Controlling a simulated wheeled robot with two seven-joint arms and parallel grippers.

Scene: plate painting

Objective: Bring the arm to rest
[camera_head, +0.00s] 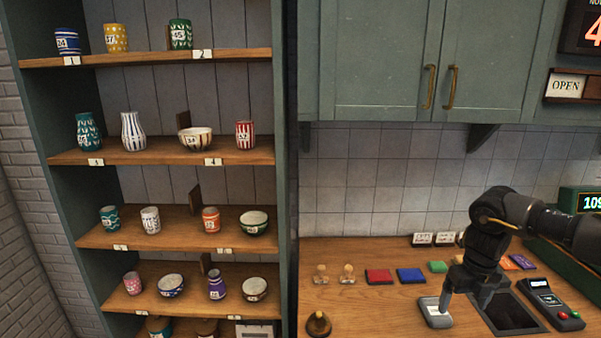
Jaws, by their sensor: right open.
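My right arm comes in from the right over the wooden counter (375,310). My right gripper (462,303) points down with its fingers apart. One finger is over or beside a small grey-white device (435,316), and the other is over the dark recessed panel (512,316). I cannot tell whether a finger touches either. No held object shows between the fingers. My left gripper is not in view.
A card terminal (549,301) lies right of the dark panel. Red (379,276) and blue (410,275) pads, small wooden stamps (348,273) and a round wooden knob (319,322) are on the counter. Shelves (185,158) of painted pottery stand left. The counter's front middle is clear.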

